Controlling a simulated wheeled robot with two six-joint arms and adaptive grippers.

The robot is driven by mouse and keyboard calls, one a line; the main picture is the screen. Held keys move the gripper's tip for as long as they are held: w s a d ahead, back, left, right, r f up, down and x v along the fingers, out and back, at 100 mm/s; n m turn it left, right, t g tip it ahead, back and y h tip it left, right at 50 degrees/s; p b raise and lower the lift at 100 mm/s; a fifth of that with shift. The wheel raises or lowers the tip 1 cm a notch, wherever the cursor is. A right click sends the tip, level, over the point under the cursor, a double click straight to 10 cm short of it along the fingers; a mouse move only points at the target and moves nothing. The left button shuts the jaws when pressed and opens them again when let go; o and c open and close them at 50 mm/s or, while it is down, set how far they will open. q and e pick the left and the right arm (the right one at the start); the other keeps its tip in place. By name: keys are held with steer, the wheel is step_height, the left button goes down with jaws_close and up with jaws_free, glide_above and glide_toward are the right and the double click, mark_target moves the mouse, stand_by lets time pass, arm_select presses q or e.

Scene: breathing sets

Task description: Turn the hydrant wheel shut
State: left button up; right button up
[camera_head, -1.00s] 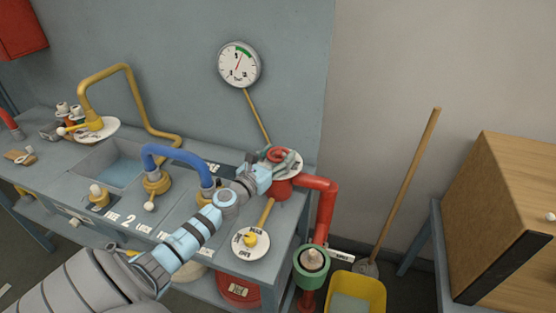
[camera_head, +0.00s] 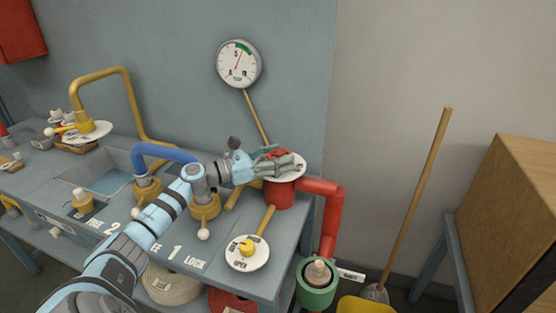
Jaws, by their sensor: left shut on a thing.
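The hydrant wheel (camera_head: 279,154) is a small red handwheel on top of the red hydrant body (camera_head: 281,194) at the bench's right end. A white round dial plate (camera_head: 296,165) lies under the wheel. My left gripper (camera_head: 275,161) reaches in from the left and is shut on the wheel's rim; its fingers hide part of the wheel. My right gripper is out of view.
A red pipe (camera_head: 322,188) bends down beside the bench. A pressure gauge (camera_head: 239,63) hangs on the wall. A yellow valve (camera_head: 247,246) sits on a white dial near the front edge. A blue hose (camera_head: 160,151) and a yellow pipe (camera_head: 128,95) rise behind my arm.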

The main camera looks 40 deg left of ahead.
mark_target(277, 153)
arm_select(q)
steer(key=shift+f, duration=0.1)
steer(key=o, duration=1.2)
step_height(277, 153, up, 10)
steer(key=shift+r, duration=0.1)
